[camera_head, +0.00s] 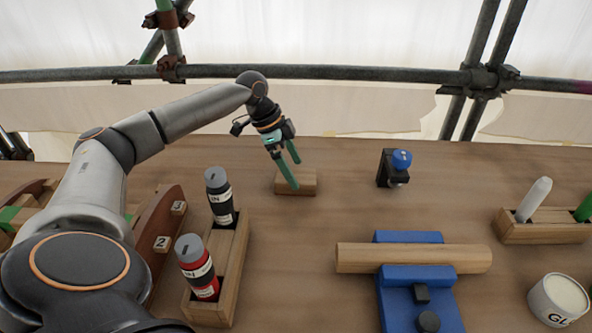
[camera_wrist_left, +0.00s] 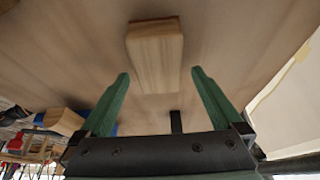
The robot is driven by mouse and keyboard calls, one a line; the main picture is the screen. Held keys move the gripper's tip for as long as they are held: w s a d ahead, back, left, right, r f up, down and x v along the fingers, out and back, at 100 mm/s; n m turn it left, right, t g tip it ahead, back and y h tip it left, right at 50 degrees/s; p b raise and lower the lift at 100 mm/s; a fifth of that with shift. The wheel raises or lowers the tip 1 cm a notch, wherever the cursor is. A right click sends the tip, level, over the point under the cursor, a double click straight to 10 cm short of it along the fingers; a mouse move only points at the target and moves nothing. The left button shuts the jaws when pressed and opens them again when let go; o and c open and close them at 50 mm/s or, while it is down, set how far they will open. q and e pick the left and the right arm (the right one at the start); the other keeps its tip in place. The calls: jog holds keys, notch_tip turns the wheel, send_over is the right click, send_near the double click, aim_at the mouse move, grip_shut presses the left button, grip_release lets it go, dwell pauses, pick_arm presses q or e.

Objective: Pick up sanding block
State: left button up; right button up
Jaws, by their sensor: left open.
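The sanding block (camera_head: 308,184) is a small light-wood block with a darker reddish base, lying on the bench toward the back, left of the middle. In the left wrist view the sanding block (camera_wrist_left: 155,58) lies ahead of the fingers, between their lines. My left gripper (camera_head: 294,172) is open, with green fingers reaching down at the block in the head view. In the left wrist view the left gripper (camera_wrist_left: 158,85) has its fingers apart on either side of the block's near end. Whether a finger touches it I cannot tell. My right gripper is out of view.
A wooden rack (camera_head: 233,262) with two bottles stands nearer on the left. A wooden rod (camera_head: 413,258) lies across a blue clamp fixture (camera_head: 425,297). A small black and blue device (camera_head: 394,167) stands right of the block. The bench (camera_head: 345,207) around the block is mostly clear.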

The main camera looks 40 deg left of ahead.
aim_at(297, 175)
pick_arm(q)
jog(key=x, duration=0.3)
jog(key=shift+d+f, duration=0.15)
jog(key=shift+f, duration=0.1)
jog(key=shift+f, duration=0.25)
dwell(0.6)
jog(key=c, duration=1.4)
jog(key=shift+r, duration=0.1)
jog(key=r, duration=0.4)
jog(key=shift+s+d+r, duration=0.1)
jog(key=shift+s+r, duration=0.05)
jog(key=shift+s, duration=0.05)
jog(key=s+d+r, duration=0.7)
jog(key=s+r, duration=0.2)
jog(key=s, duration=0.2)
jog(key=shift+s+d+p, duration=0.15)
jog(key=shift+s+p, duration=0.05)
jog(key=shift+p, duration=0.2)
